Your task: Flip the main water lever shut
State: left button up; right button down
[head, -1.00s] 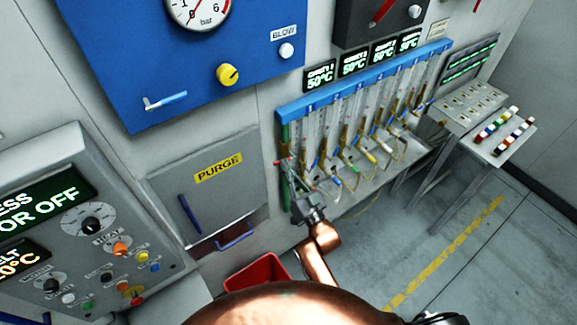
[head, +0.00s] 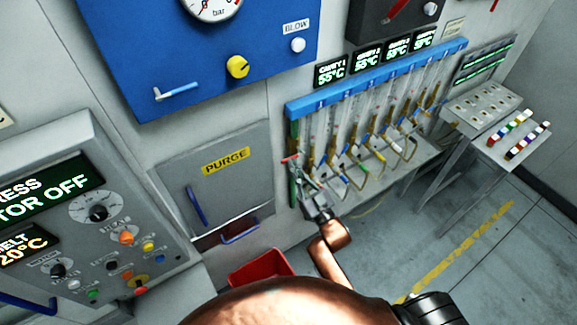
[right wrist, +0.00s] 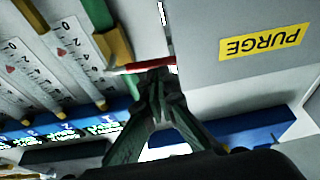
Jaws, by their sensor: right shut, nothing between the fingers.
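The lever is a short red handle (head: 290,159) at the left end of the blue-topped flow-meter rack, by an upright green pipe (head: 293,188). In the right wrist view the red lever (right wrist: 142,68) lies roughly level in the picture, beside the green pipe (right wrist: 98,18) and a brass fitting (right wrist: 114,46). My right gripper (head: 303,176) is shut and empty, with its tips at the lever. In the right wrist view the gripper tips (right wrist: 158,76) overlap the lever's edge; I cannot tell whether they touch. My left gripper is not in view.
A grey PURGE door (head: 216,180) with blue handles is left of the lever. The flow-meter tubes, brass fittings and hoses (head: 370,135) stand close on the right. A red bin (head: 262,268) is on the floor below. Open floor (head: 440,240) lies to the right.

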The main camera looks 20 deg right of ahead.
pick_arm(q)
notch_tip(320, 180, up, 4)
jog(key=p, duration=0.4)
pick_arm(e)
notch_tip(320, 180, up, 4)
jog(key=s, duration=0.2)
jog(key=f+b+v, duration=0.1)
jog(key=b+v, duration=0.3)
jog(key=v, duration=0.6)
notch_tip(320, 180, down, 5)
jog(key=m+t+b, duration=0.2)
jog(key=t+b, duration=0.3)
jog(key=b, duration=1.4)
pick_arm(q)
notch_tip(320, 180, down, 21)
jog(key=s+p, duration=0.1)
jog(key=p, duration=0.1)
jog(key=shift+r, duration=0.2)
pick_arm(e)
jog(key=w+a+r, duration=0.2)
jog(key=w+r, duration=0.2)
jog(key=w, duration=0.7)
jog(key=shift+r+h, duration=0.3)
jog(key=shift+h, duration=0.1)
